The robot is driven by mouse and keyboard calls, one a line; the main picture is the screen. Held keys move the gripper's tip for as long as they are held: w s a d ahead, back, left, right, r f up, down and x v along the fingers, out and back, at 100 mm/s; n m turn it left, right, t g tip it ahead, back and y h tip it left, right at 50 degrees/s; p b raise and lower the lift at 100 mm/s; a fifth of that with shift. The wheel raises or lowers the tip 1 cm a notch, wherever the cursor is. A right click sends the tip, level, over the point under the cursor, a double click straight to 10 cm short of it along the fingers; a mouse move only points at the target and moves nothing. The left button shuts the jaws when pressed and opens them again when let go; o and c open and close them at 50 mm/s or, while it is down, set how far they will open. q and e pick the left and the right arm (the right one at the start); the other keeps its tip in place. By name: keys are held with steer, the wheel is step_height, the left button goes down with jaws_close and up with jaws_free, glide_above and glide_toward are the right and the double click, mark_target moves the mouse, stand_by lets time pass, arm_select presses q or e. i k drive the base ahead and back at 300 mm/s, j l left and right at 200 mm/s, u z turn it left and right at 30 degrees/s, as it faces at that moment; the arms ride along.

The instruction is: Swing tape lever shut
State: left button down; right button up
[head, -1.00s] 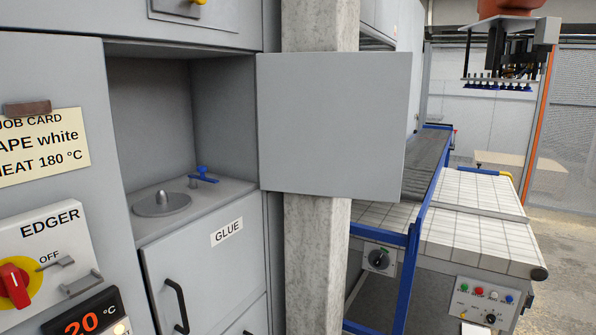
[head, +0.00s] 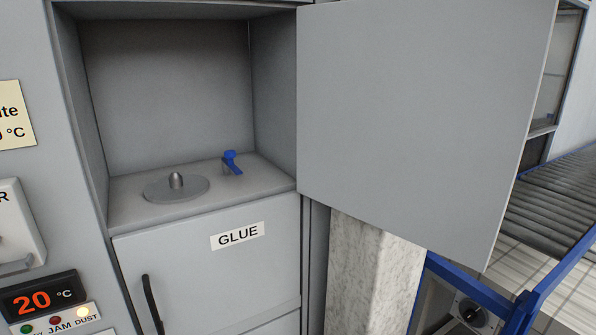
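The blue tape lever (head: 231,161) stands on the floor of the open recess in the grey machine, towards its right side. Its blue end points up and its short arm slants down to the right. A grey round disc (head: 176,188) with a metal hub lies to its left, with no tape roll on it. The recess door (head: 420,120) is swung open to the right. Neither of my grippers shows in the head view.
Below the recess is a panel with a GLUE label (head: 237,235) and a black handle (head: 152,304). A display (head: 38,299) reading 20 °C is at lower left. A concrete post (head: 370,275) and a roller conveyor (head: 560,195) with a blue frame are at right.

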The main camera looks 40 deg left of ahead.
mark_target(229, 155)
steer(key=i+l+u, duration=0.5)
steer(key=u, duration=0.2)
steer(key=i+l+u, duration=0.15)
steer(key=l+u, duration=0.2)
steer(key=i+l+u, duration=0.1)
steer(key=l+u, duration=0.25)
steer(key=l, duration=0.1)
